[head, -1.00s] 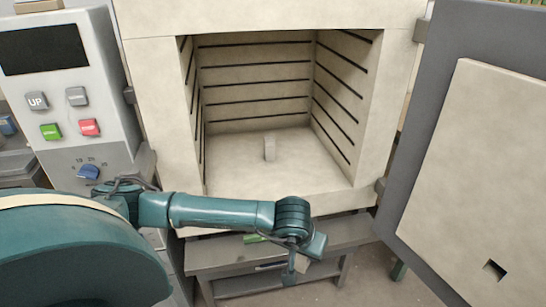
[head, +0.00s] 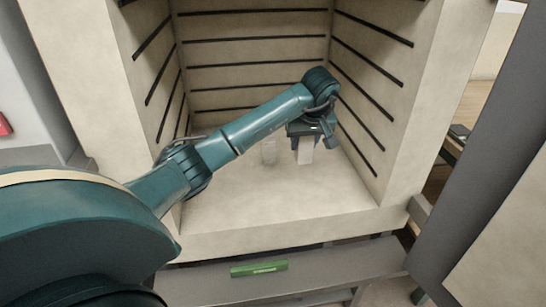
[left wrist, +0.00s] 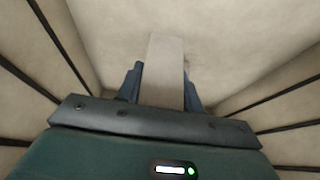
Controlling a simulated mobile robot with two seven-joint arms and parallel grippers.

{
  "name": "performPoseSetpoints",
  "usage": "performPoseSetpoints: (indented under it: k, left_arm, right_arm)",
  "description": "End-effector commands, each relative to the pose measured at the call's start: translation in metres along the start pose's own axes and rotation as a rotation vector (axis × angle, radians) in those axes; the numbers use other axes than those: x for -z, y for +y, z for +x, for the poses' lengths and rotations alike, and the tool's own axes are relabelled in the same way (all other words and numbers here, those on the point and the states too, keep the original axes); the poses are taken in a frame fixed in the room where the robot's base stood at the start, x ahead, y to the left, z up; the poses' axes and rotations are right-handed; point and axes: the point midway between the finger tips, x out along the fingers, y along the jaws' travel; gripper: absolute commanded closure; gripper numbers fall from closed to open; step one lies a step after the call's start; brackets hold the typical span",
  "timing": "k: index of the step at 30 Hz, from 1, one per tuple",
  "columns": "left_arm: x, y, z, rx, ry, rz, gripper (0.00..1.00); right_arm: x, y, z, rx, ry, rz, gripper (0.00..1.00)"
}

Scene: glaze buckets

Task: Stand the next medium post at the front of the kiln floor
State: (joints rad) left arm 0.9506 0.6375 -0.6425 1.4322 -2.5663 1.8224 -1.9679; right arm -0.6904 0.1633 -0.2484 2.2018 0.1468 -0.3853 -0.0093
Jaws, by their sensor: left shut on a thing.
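My left gripper (head: 308,138) is inside the kiln chamber, shut on a pale post (head: 305,154). The post hangs upright below the gripper, just above or on the kiln floor (head: 270,205); I cannot tell if it touches. In the left wrist view the held post (left wrist: 165,72) runs between the two fingers. Another pale post (head: 268,152) stands on the floor to the left of the held one, with a gap between them, partly beneath the arm. My right gripper is not in view.
The chamber walls with dark grooves (head: 255,62) stand close on both sides of my arm. The open kiln door (head: 490,190) is at the right. A green bar (head: 258,268) lies on the grey ledge below the opening. The front floor is clear.

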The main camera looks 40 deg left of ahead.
Motion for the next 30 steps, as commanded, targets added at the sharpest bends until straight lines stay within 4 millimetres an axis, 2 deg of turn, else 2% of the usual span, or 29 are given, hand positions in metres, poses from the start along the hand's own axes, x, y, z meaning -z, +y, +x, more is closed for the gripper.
performPoseSetpoints:
  k: [9,16,21,30]
  left_arm:
    - [-0.02,0.0,0.048,0.003,-0.003,-0.005,0.96]
    - [-0.027,0.0,0.065,0.001,-0.002,-0.004,0.96]
    - [-0.037,0.0,0.088,0.003,-0.003,-0.004,0.96]
    - [-0.037,0.0,0.091,0.001,0.002,-0.004,0.96]
  right_arm:
    - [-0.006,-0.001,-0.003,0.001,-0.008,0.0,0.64]
    - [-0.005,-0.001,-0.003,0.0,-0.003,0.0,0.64]
    - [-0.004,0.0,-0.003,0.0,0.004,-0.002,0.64]
    - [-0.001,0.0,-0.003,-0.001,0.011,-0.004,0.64]
